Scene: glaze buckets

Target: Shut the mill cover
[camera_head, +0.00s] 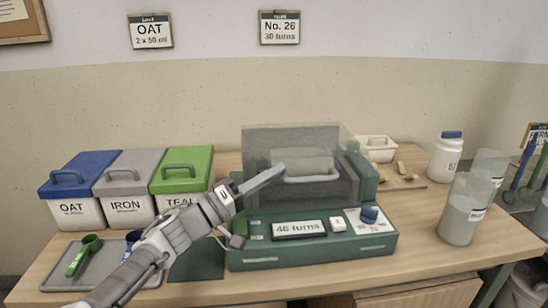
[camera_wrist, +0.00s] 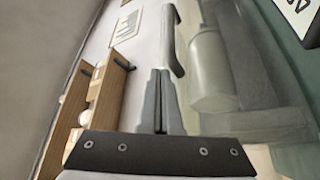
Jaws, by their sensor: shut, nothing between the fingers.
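The mill has a green base (camera_head: 300,245) with a display reading "46 turns". Its see-through grey cover (camera_head: 258,140) stands above the base, and I cannot tell how far it is tilted. A pale bar handle (camera_head: 312,178) shows at the cover; a grey bar handle (camera_wrist: 172,40) also shows in the wrist view. A pale jar or drum (camera_head: 300,160) shows through the cover. My gripper (camera_head: 280,170) is shut and empty, its fingertips at the cover's left side near the handle. The fingertips (camera_wrist: 160,75) show close to the handle in the wrist view; contact is unclear.
Blue (camera_head: 78,172), grey (camera_head: 128,170) and green (camera_head: 182,168) lidded buckets stand left. A grey tray (camera_head: 55,285) with a green scoop (camera_head: 84,254) lies in front. Cloudy containers (camera_head: 462,215) and a white jar (camera_head: 446,155) stand right. A white basket (camera_head: 378,147) is behind.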

